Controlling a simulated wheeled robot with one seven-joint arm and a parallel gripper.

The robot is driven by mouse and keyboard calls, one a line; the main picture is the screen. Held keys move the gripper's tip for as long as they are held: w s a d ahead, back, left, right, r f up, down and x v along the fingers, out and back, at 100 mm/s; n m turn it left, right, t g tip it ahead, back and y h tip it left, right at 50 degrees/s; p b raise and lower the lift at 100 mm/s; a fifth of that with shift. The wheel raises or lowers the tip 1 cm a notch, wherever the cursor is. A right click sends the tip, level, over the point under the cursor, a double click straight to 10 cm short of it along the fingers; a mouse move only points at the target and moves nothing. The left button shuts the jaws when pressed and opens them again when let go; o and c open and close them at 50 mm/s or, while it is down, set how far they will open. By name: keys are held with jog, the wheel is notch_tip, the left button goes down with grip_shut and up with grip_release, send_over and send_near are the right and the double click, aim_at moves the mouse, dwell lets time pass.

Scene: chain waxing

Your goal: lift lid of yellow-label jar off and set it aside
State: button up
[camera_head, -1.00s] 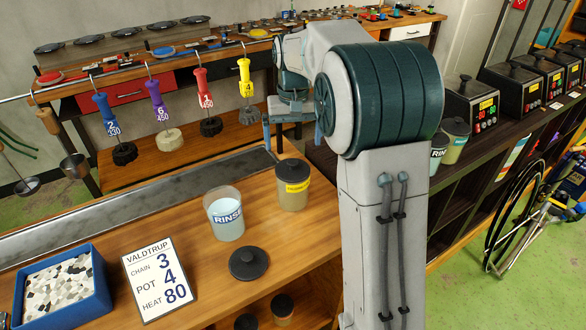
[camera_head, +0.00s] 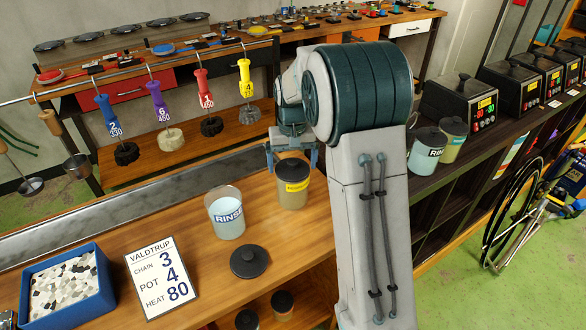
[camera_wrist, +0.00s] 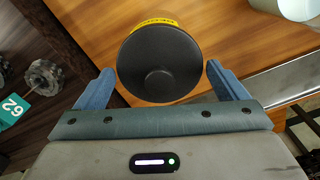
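The yellow-label jar (camera_head: 293,188) stands upright on the wooden bench with its dark lid (camera_head: 292,168) on top. In the wrist view the round lid (camera_wrist: 159,63) with its central knob lies just ahead of and between my fingers.
An open RINSE jar (camera_head: 226,214) stands left of the yellow-label jar. A loose dark lid (camera_head: 248,262) lies in front of it. A job card (camera_head: 160,278) and blue tray (camera_head: 66,290) are further left. Hanging tools (camera_head: 246,85) line the bench's back. Bare wood shows between them.

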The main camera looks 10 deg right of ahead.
jog(key=c, duration=0.5)
jog(key=shift+r, duration=0.1)
